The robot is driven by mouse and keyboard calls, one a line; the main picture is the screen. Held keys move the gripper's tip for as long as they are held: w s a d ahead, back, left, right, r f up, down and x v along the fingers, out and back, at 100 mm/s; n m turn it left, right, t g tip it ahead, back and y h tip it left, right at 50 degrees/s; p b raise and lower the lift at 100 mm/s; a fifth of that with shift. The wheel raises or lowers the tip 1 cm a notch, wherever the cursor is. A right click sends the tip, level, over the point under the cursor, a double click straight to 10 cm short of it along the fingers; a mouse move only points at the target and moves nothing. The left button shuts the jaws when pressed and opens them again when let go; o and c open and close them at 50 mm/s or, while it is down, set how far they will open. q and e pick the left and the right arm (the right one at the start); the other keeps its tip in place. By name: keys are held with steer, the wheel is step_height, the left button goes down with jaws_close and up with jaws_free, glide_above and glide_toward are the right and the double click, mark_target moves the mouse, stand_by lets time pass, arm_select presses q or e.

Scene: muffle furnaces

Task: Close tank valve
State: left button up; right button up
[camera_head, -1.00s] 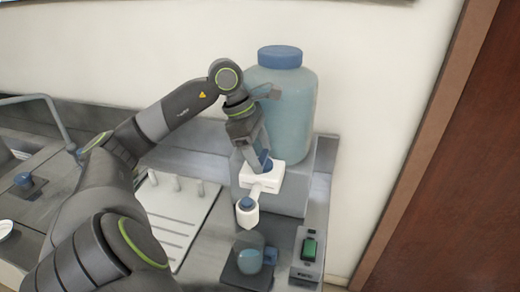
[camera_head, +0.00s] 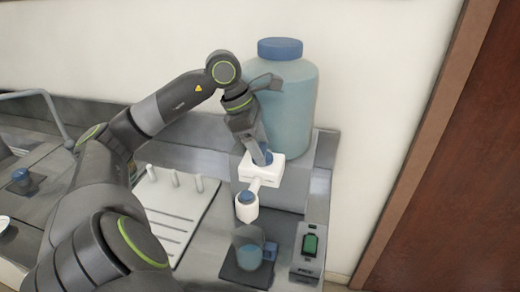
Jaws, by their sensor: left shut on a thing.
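The tank (camera_head: 293,105) is a pale blue, see-through bottle with a blue cap, standing on a grey block at the back wall. A white tap fitting (camera_head: 262,175) sticks out at the front of the block below the tank, with a blue-topped spout (camera_head: 246,207) on a short pipe. My left gripper (camera_head: 262,158) is at the blue valve handle on top of the white fitting and is shut on it. The fingers partly hide the handle, so its exact angle is unclear. My right gripper is not in view.
A beaker (camera_head: 250,255) with blue liquid stands on a dark plate under the spout. A grey box with a green switch (camera_head: 310,245) is to its right. A white rack with pegs (camera_head: 170,210) lies left. A brown door is at far right.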

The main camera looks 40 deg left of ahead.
arm_select(q)
steer(key=n+b, duration=0.2)
steer(key=shift+f+n+t+y+b, duration=0.2)
steer(key=shift+n+t+y+b, duration=0.1)
steer(key=shift+t+y, duration=0.1)
steer(key=n, duration=0.1)
steer(key=n+b, duration=0.1)
steer(key=shift+s+d+r+n+t+y+b, duration=0.1)
steer(key=shift+d+n+t+y+b, duration=0.05)
steer(key=shift+n+t+y+b, duration=0.2)
steer(key=shift+r+n+y, duration=0.1)
steer(key=shift+n+y, duration=0.25)
steer(key=shift+n, duration=0.5)
steer(key=shift+d+n+y, duration=0.1)
steer(key=shift+n+y, duration=0.3)
steer(key=shift+n, duration=0.6)
steer(key=shift+r+n+y, duration=0.15)
steer(key=shift+n+y, duration=0.15)
steer(key=shift+n, duration=0.4)
steer(key=shift+r+n+p, duration=0.1)
steer(key=shift+n+p, duration=0.4)
steer(key=shift+p, duration=0.35)
steer(key=n+y+p, duration=0.2)
steer(key=n+p, duration=0.2)
steer(key=p, duration=1.1)
steer(key=shift+d+p, duration=0.2)
steer(key=shift+p, duration=0.15)
steer(key=shift+n+p, duration=0.6)
steer(key=shift+p, duration=0.4)
steer(key=shift+f, duration=0.2)
